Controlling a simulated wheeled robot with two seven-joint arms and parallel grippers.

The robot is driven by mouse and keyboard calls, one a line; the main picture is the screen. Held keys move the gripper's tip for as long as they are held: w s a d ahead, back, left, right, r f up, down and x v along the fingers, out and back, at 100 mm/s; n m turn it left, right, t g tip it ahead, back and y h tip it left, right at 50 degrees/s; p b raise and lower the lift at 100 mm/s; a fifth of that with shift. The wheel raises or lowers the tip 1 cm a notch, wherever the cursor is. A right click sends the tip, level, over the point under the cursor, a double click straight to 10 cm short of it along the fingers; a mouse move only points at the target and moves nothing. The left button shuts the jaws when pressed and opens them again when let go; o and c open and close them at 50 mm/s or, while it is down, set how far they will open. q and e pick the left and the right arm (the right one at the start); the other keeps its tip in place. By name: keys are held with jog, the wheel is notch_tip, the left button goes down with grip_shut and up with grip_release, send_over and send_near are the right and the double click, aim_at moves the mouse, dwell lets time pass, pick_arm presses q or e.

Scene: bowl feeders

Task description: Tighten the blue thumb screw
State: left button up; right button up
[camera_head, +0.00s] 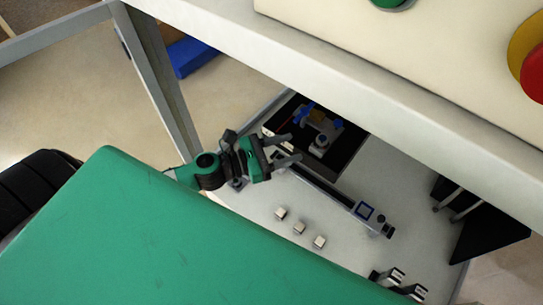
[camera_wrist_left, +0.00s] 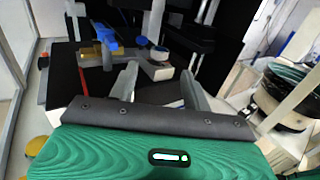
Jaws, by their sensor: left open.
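A blue part that looks like the thumb screw (camera_head: 305,112) sits on a small fixture (camera_head: 320,126) with grey and yellow parts, on a black plate. In the left wrist view the blue part (camera_wrist_left: 103,38) stands beyond my fingers and to the left, with a round white-and-blue part (camera_wrist_left: 158,53) to its right. My left gripper (camera_head: 290,150) is open and empty, its fingers pointing at the fixture from the near side. In the left wrist view its fingers (camera_wrist_left: 161,84) are spread, apart from the blue part. My right gripper does not show.
A long dark rail (camera_head: 325,186) with a small screen unit (camera_head: 364,211) runs beside the fixture. Several small light cubes (camera_head: 299,227) lie on the grey table. Black pieces (camera_head: 490,222) stand at the right.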

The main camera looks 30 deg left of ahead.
pick_arm(q)
jog(key=shift+b+v, duration=0.7)
jog(key=shift+v, duration=1.2)
